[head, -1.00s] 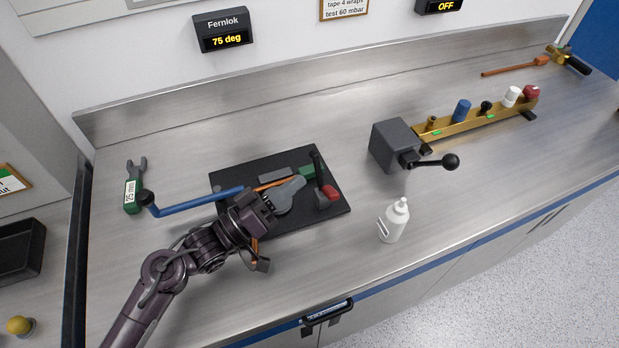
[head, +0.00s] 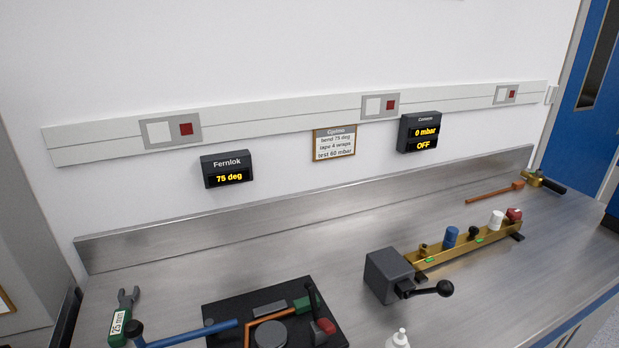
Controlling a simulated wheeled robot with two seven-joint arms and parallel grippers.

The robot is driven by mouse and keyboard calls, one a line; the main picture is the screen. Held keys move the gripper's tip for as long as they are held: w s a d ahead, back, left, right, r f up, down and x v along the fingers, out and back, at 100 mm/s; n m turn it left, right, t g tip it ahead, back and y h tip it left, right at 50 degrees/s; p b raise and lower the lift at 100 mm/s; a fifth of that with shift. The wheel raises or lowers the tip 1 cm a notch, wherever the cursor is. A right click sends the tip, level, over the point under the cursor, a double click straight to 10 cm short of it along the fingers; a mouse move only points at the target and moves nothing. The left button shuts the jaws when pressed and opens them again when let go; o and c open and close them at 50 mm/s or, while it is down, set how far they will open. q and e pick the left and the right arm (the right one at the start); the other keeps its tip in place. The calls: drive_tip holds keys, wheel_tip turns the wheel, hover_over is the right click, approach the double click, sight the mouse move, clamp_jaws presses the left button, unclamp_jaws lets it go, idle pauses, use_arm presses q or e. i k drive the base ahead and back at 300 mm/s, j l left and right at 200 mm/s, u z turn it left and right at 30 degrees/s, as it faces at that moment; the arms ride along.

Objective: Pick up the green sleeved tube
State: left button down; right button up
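The copper-coloured tube (head: 272,318) lies on the black bending board (head: 222,310) at the bottom of the head view. It runs toward the right and has a bend at its left end. A green piece (head: 312,292) sits by its right end, beside the black-and-red handle; I cannot tell whether it is a sleeve on the tube. The lower part of the board is cut off by the picture's edge. Neither gripper is in view.
A blue bar (head: 190,334) reaches over the board's left side. A green-handled wrench (head: 122,318) lies left. A grey box with a lever (head: 388,277), a brass manifold (head: 465,246) and a white bottle (head: 398,339) stand right. Displays (head: 228,170) hang on the wall.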

sight(300, 306)
drive_tip(key=k, duration=0.85)
